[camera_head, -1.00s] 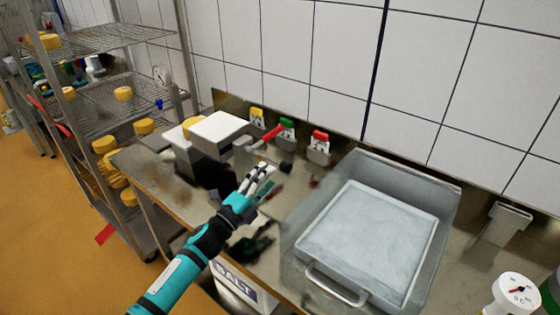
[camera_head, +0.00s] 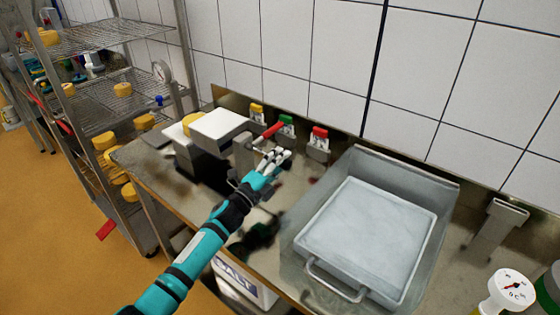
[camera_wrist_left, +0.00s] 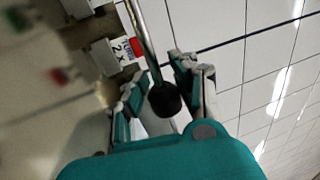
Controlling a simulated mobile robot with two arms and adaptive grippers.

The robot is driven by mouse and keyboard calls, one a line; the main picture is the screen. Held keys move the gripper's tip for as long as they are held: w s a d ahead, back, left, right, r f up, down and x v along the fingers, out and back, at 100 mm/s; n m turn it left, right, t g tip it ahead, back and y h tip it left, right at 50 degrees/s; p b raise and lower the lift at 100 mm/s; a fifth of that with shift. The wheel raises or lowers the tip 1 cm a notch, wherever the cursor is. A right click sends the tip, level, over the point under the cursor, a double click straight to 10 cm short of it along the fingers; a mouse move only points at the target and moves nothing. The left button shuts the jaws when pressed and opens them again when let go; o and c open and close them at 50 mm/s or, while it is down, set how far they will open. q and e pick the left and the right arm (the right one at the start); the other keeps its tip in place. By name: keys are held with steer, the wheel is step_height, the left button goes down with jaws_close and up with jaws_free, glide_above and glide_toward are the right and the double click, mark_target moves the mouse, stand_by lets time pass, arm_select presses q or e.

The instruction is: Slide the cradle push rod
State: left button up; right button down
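The cradle push rod (camera_wrist_left: 146,40) shows in the left wrist view as a thin metal rod ending in a round black knob (camera_wrist_left: 165,99). My left gripper (camera_wrist_left: 157,78) has its fingers spread on either side of the knob, and contact cannot be told. In the head view my left gripper (camera_head: 278,157) is beside the metal stand with a white-topped block (camera_head: 217,124) and a red handle (camera_head: 273,130). There the fingers hide the knob. My right gripper is in neither view.
A grey basin (camera_head: 440,195) holds a pale slab in a tray with a handle (camera_head: 335,288), to the right of my left arm. A wire rack (camera_head: 100,118) with yellow cheeses is at left. A salt box (camera_head: 240,280) is below the table.

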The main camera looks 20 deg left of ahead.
arm_select(q)
jaws_close()
steer(key=shift+f, duration=0.1)
steer(key=shift+d, duration=0.1)
steer(key=shift+d+f, duration=0.1)
steer(key=shift+d, duration=0.15)
steer(key=d, duration=0.1)
steer(key=s+d, duration=0.1)
steer(key=shift+s+d+f, duration=0.1)
steer(key=shift+d+f, duration=0.05)
steer(key=shift+d, duration=0.25)
steer(key=shift+o, duration=0.2)
jaws_free()
steer(key=o, duration=0.6)
steer(key=shift+s+r, duration=0.15)
steer(key=shift+r, duration=0.05)
steer(key=shift+o, duration=0.2)
